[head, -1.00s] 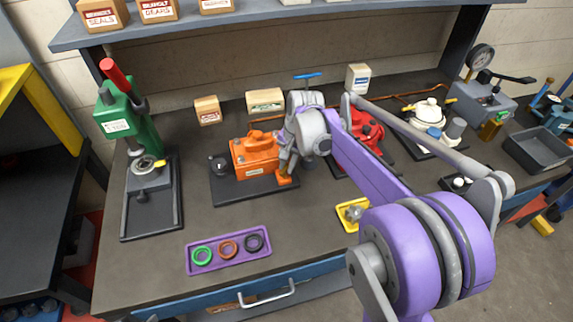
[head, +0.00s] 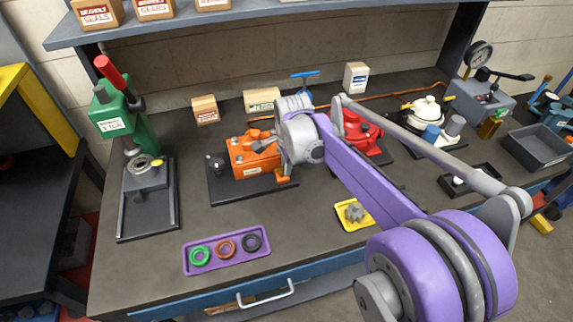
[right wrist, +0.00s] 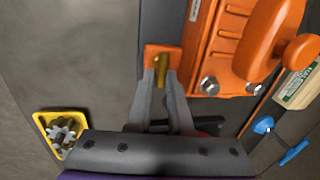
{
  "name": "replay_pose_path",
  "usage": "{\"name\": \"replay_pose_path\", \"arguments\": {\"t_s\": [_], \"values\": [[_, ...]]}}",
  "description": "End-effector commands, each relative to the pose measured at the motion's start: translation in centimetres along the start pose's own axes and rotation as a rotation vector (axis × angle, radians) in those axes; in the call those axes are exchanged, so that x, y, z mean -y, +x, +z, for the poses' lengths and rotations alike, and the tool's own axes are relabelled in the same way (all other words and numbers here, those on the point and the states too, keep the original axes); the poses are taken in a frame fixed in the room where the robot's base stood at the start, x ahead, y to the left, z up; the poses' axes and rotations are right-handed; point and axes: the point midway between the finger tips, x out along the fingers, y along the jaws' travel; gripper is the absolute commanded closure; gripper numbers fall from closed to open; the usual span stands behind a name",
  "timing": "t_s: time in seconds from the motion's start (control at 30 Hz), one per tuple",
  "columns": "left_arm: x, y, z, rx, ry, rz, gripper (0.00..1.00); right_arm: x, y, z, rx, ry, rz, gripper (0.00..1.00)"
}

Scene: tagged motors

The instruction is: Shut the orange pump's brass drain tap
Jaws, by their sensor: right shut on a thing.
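The orange pump (head: 252,156) sits on a dark base plate in the middle-left of the bench. It also shows at the top of the right wrist view (right wrist: 213,45). Its brass drain tap (right wrist: 160,66) stands out from a small orange block beside the pump body. My right gripper (right wrist: 163,76) is shut on the brass tap, with a finger on each side of it. In the head view my right gripper (head: 283,158) is at the pump's right end, mostly hidden by my wrist. I cannot tell the tap's exact angle. My left gripper is not in view.
A red pump (head: 358,134) stands close to the right, behind my arm. A yellow tray (head: 366,226) with a grey gear is nearer the front. A purple tray (head: 228,268) with rings lies at the front left. A green press (head: 128,125) stands left. Bare bench surrounds the trays.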

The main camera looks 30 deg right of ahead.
Motion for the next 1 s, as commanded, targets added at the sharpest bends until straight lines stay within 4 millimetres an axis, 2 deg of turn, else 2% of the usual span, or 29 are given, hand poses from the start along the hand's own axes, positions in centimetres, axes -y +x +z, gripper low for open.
{"name": "replay_pose_path", "arguments": {"t_s": [0.63, 0.67, 0.8, 1.0], "values": [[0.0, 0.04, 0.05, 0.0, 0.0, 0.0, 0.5, -0.03, -0.01, 0.12, -0.007, 0.051, -0.001, 1.0], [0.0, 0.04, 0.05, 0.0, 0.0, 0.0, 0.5, -0.03, -0.01, 0.12, -0.007, 0.051, -0.001, 0.78], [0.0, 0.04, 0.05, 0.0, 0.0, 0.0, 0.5, -0.04, -0.01, 0.09, -0.008, 0.051, 0.0, 0.53], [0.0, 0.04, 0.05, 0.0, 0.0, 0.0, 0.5, -0.04, -0.01, 0.05, -0.009, 0.05, 0.0, 0.53]]}}
